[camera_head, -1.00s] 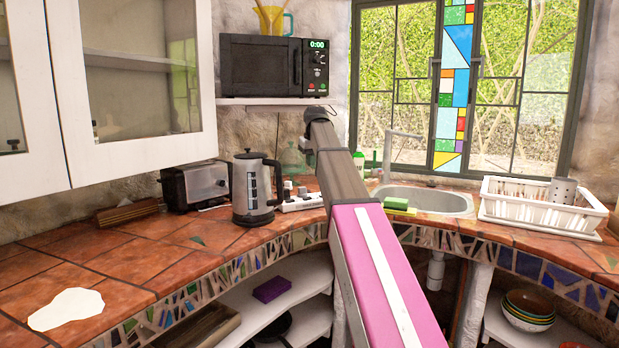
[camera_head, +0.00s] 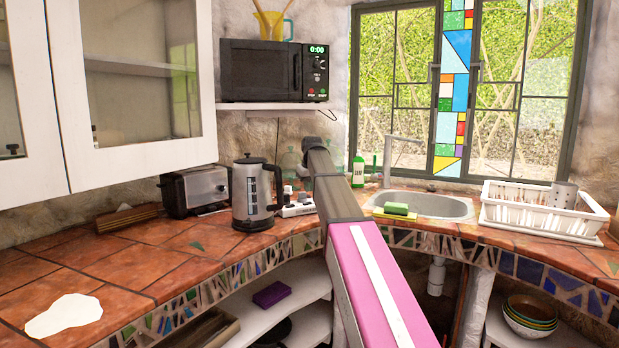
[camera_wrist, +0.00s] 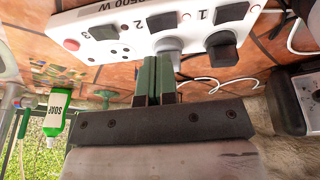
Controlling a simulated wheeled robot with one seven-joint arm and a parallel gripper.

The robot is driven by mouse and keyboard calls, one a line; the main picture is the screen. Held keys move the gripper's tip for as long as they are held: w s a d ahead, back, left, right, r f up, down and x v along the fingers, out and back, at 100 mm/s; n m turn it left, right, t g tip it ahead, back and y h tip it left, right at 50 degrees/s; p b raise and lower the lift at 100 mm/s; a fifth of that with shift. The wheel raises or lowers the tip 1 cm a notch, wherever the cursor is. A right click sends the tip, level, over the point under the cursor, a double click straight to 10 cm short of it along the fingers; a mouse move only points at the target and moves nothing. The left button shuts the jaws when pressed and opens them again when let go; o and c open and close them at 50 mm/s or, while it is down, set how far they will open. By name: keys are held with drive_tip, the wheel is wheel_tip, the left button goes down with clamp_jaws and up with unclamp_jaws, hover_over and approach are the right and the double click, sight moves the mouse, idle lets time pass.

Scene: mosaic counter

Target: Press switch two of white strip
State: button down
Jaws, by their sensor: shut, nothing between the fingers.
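The white strip (camera_wrist: 120,45) lies on the tiled counter and shows close up in the wrist view, with numbers 1, 2 and 3 beside dark switches. Switch two (camera_wrist: 162,20) is the middle dark one. A grey plug (camera_wrist: 170,48) and a dark plug (camera_wrist: 222,48) sit in its sockets. My gripper (camera_wrist: 158,62) is shut and empty, with its green fingers near the grey plug and strip edge, below switch two in the picture. I cannot tell whether they touch. In the head view the strip (camera_head: 298,207) is partly hidden by my arm, which also hides the fingers.
A kettle (camera_head: 256,193) and toaster (camera_head: 195,188) stand left of the strip. A microwave (camera_head: 274,71) is on the shelf above. A sink (camera_head: 455,207) and dish rack (camera_head: 545,214) are at right. Loose white cables (camera_wrist: 225,80) lie around the strip.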

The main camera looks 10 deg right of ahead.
sight(310, 203)
drive_tip(key=shift+w+d+f, duration=0.1)
drive_tip(key=shift+f, duration=1.05)
drive_tip(key=shift+w+d+f, duration=0.1)
drive_tip(key=shift+f, duration=1)
